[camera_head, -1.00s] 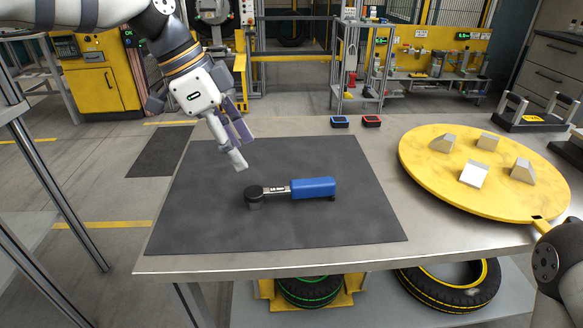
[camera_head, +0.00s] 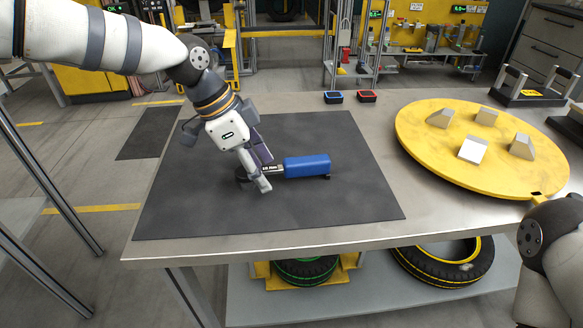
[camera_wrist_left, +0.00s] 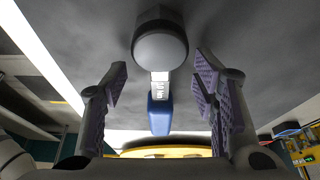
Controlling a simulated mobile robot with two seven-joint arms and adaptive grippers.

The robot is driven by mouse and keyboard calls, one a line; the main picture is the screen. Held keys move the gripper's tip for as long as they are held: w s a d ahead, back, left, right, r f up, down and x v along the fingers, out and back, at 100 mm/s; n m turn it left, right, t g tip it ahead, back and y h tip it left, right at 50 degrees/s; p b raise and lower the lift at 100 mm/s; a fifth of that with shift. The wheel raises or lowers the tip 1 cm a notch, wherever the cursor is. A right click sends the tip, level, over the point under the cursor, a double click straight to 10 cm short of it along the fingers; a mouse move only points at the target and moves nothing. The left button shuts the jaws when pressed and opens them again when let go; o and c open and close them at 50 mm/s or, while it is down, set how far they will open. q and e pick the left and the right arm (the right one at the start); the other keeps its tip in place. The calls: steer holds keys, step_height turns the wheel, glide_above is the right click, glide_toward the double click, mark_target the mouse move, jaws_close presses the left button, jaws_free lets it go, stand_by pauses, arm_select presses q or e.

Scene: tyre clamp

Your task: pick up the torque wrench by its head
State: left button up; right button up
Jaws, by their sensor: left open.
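The torque wrench lies on the dark mat (camera_head: 330,205), with its blue handle (camera_head: 307,166) pointing right in the head view. Its round black head is at the left end, mostly hidden behind my left gripper (camera_head: 263,175). In the left wrist view the grey round head (camera_wrist_left: 160,45) shows ahead of and between the open fingers of my left gripper (camera_wrist_left: 162,95), apart from both pads. The wrench's blue handle (camera_wrist_left: 159,116) also shows there, beyond the label. Of my right arm only a link shows at the lower right; its gripper is out of view.
A yellow round plate (camera_head: 420,135) with several metal blocks stands on the table at the right. A blue-edged device (camera_head: 333,97) and a red-edged device (camera_head: 366,96) sit behind the mat. Tyres lie on the shelf below. The mat around the wrench is clear.

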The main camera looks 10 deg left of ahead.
arm_select(q)
steer(key=shift+r, duration=0.1)
jaws_close()
